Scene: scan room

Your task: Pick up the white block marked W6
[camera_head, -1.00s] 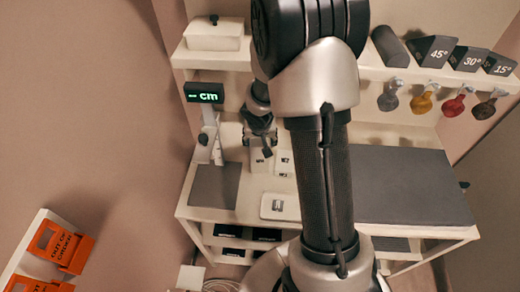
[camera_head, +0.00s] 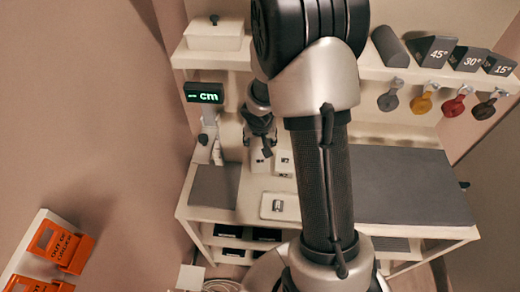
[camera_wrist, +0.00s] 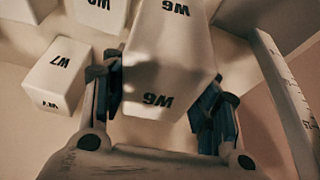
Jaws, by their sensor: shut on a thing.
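The white block marked W6 (camera_wrist: 165,55) fills the middle of the wrist view, its label upside down. My gripper (camera_wrist: 162,100) has one finger on each side of it and is shut on it. In the head view my gripper (camera_head: 262,150) is at the shelf bench, left of my arm, over the pale block (camera_head: 259,163). The wrist view does not show clearly whether the block's base touches the bench.
A white block marked W7 (camera_wrist: 58,80) stands close to the left, with another white block (camera_wrist: 98,12) behind. A ruled white upright (camera_wrist: 285,95) stands close on the right. A grey mat (camera_head: 214,186) and a small white tray (camera_head: 268,213) lie in front.

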